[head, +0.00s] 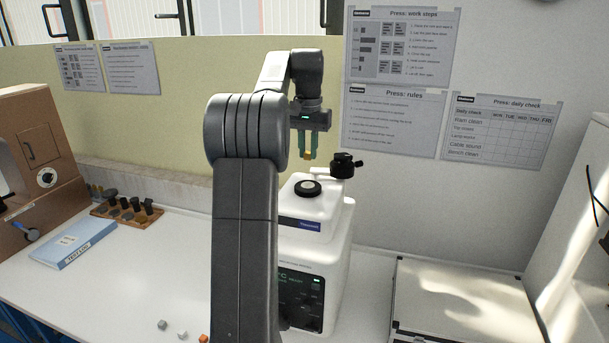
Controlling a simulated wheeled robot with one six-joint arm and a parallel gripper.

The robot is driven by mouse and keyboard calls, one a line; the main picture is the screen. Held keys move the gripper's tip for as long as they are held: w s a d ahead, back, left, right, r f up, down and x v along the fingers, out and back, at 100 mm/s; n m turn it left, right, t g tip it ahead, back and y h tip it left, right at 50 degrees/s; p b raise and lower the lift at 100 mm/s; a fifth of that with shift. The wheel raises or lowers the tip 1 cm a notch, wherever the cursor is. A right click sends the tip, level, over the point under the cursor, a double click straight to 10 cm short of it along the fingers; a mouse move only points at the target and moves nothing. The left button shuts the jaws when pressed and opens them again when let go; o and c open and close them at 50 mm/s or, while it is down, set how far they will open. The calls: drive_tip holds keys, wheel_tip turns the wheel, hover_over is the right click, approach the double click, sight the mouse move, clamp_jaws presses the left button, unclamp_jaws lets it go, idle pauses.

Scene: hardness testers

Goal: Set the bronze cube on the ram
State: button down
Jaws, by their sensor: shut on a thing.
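My gripper (306,155) points down, with its green-tipped fingers shut on a small golden-brown cube, the bronze cube (307,156). The cube shows between the fingertips, partly covered by them. It is held in the air above the white press (325,240). The ram appears to be the round black disc (308,188) on top of the press, with a lighter centre. The cube is above the disc and apart from it in the picture; the exact alignment is hard to tell from this one view.
A black knobbed part (345,166) stands just right of the disc. Several small cubes, including an orange one (203,338), lie on the bench front. A blue book (74,243), a wooden rack (128,211) and a brown cabinet (38,150) are left; a pale flat case (455,300) is right.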

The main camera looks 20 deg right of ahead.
sight(308, 184)
wheel_tip(308, 184, down, 3)
drive_tip(key=shift+s+r, duration=0.15)
drive_tip(key=shift+r, duration=0.05)
drive_tip(key=shift+f+p, duration=0.3)
drive_tip(key=shift+f, duration=2.15)
drive_tip(key=shift+f, duration=0.1)
drive_tip(key=c, duration=1.3)
unclamp_jaws()
drive_tip(key=shift+c, duration=0.2)
wheel_tip(308, 184, up, 12)
drive_tip(key=shift+r, duration=0.1)
